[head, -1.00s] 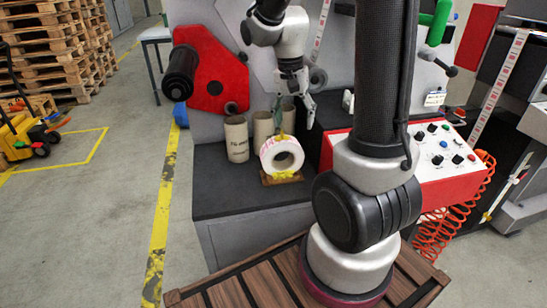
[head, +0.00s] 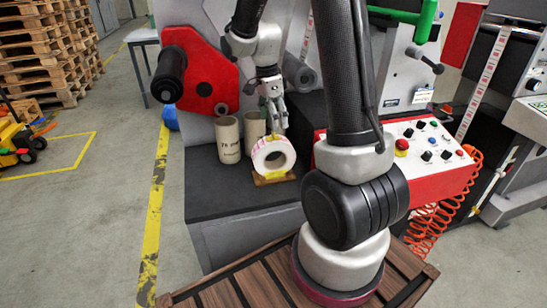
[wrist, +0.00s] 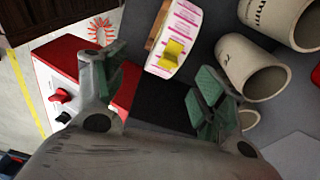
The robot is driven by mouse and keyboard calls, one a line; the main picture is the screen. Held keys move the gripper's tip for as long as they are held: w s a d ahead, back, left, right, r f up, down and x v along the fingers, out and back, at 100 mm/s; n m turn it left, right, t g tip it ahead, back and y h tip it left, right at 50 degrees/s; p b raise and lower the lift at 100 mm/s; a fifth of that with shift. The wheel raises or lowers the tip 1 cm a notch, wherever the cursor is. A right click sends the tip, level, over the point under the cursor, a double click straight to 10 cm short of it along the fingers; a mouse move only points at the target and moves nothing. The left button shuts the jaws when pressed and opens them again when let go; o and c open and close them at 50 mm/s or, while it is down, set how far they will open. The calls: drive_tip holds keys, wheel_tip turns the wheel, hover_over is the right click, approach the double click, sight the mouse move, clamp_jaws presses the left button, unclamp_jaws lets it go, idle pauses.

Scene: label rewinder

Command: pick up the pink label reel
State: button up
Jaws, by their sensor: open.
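The pink label reel (head: 266,147), a white roll with pink print, stands on edge in a small wooden cradle (head: 274,178) on the dark machine deck. Its open core faces the head camera. In the wrist view the reel (wrist: 184,28) shows pink labels and a yellow patch on its rim. My gripper (head: 275,118) is just above the reel in the head view, pointing down. In the wrist view my gripper (wrist: 160,75) has its green-padded fingers spread wide, with nothing between them. The reel lies beyond the fingertips, apart from them.
Cardboard cores (head: 228,140) stand close behind and left of the reel; they also show in the wrist view (wrist: 250,68). A red control panel (head: 425,150) with knobs is to the right. A red plate with a black roller (head: 168,75) is to the left.

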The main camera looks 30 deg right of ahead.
sight(273, 138)
drive_tip(key=shift+w+f+m, duration=0.1)
drive_tip(key=shift+w+m, duration=0.2)
drive_tip(key=shift+m, duration=0.2)
drive_tip(key=shift+f, duration=0.15)
drive_tip(key=f, duration=0.7)
drive_tip(key=shift+w+d+f, duration=0.25)
drive_tip(key=shift+d+f, duration=0.05)
clamp_jaws()
